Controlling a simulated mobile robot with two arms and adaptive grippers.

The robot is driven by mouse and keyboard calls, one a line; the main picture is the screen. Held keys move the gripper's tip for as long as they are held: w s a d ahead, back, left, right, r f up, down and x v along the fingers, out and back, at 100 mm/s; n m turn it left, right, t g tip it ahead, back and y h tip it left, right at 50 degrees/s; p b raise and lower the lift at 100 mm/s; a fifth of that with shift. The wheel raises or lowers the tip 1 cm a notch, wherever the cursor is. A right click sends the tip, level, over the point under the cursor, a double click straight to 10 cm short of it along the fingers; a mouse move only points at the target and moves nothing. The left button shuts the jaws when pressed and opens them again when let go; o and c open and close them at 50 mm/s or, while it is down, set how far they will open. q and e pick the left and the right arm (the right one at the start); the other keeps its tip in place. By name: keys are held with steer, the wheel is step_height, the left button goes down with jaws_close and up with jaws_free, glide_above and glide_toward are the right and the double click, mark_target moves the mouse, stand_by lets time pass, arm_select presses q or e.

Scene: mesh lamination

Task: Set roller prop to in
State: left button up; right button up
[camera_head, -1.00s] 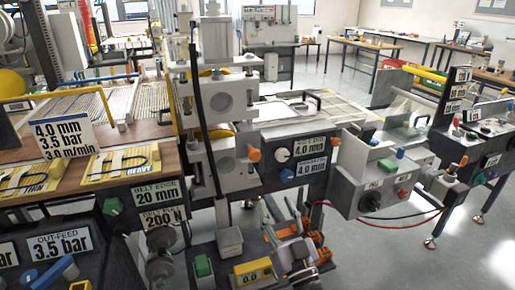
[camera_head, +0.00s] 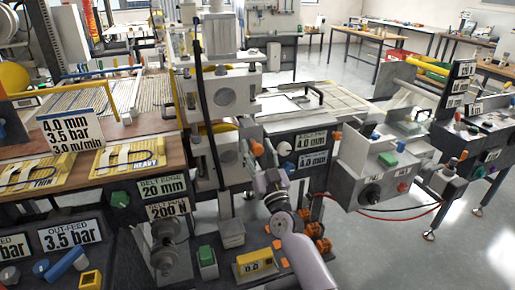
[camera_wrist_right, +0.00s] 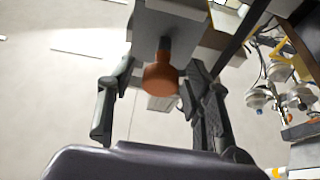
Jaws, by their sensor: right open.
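An orange knob (camera_head: 257,148) sits on the front of the roller stand, and no readable label beside it names the roller prop. My right gripper (camera_head: 263,163) is at this knob in the head view, its fingers small and partly merged with the machine behind. In the right wrist view an orange knob (camera_wrist_right: 160,78) on a dark stem stands out from a grey block (camera_wrist_right: 168,22). My right gripper (camera_wrist_right: 155,105) is open there, with one finger on each side of the knob and gaps visible. My left gripper is not in view.
A second orange knob (camera_head: 336,137) is on the panel to the right, beside a white dial (camera_head: 284,149). A grey control box (camera_head: 370,170) juts out further right.

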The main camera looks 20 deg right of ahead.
steer(key=shift+c, duration=0.2)
jaws_close()
stand_by(0.5)
steer(key=shift+w, duration=0.1)
